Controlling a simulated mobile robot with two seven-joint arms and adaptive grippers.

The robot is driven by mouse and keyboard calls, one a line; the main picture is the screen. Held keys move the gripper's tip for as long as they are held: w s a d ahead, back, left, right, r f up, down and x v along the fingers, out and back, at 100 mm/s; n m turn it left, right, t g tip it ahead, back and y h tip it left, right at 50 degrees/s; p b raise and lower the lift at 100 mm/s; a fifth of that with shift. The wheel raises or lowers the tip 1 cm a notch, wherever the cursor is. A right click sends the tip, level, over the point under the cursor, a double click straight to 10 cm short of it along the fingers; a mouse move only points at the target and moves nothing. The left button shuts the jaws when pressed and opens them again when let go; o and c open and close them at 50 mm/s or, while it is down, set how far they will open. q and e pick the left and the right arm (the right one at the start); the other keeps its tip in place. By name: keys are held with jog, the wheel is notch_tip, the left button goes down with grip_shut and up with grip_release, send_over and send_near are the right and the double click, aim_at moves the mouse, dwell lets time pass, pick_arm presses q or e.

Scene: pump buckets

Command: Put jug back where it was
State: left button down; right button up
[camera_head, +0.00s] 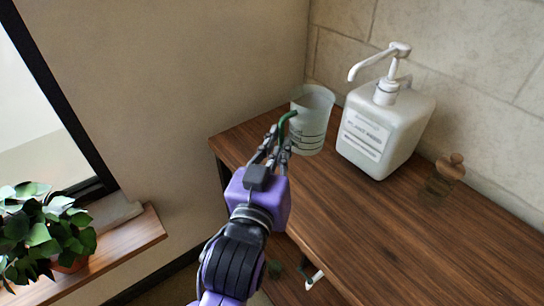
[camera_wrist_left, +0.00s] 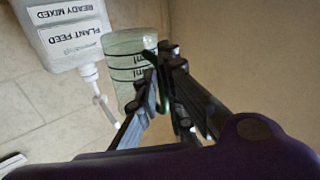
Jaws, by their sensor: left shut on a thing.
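The jug (camera_head: 312,125) is a pale translucent measuring cup with dark markings and a green handle (camera_head: 288,118). It is upright at the back left of the wooden table (camera_head: 330,215), left of the pump bottle. I cannot tell whether its base touches the wood. My left gripper (camera_head: 281,143) is shut on the jug's green handle, on the near left side. In the left wrist view the jug (camera_wrist_left: 128,58) shows beyond the fingers (camera_wrist_left: 160,85), which partly hide the handle. My right gripper is not in view.
A white pump bottle (camera_head: 385,130) labelled plant feed stands close to the jug's right. A small glass bottle with a wooden stopper (camera_head: 445,178) is further right. A leafy plant (camera_head: 45,232) sits on the windowsill at left. The table's front middle is clear.

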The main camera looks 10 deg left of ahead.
pick_arm(q)
jog(key=w+a+f, duration=0.2)
jog(key=w, duration=0.1)
jog(key=w+a+f, duration=0.3)
jog(key=w+a+f+b, duration=0.1)
jog(key=w+a+f, duration=0.1)
jog(key=w+f, duration=0.1)
jog(key=shift+w+a, duration=0.1)
jog(key=shift+a, duration=0.05)
jog(key=shift+w+a+f, duration=0.2)
jog(key=shift+w+f, duration=0.15)
jog(key=shift+f, duration=0.05)
jog(key=shift+w+a+f+b, duration=0.1)
jog(key=shift+f+b, duration=0.15)
jog(key=shift+f, duration=0.7)
jog(key=shift+w+a+f+b, duration=0.1)
jog(key=shift+f+b, duration=0.1)
jog(key=shift+f, duration=0.7)
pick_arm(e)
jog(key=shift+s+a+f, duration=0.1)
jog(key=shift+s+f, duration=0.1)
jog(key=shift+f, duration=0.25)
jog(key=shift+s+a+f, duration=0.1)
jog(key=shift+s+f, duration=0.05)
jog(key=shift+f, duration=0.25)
pick_arm(q)
jog(key=shift+f, duration=0.15)
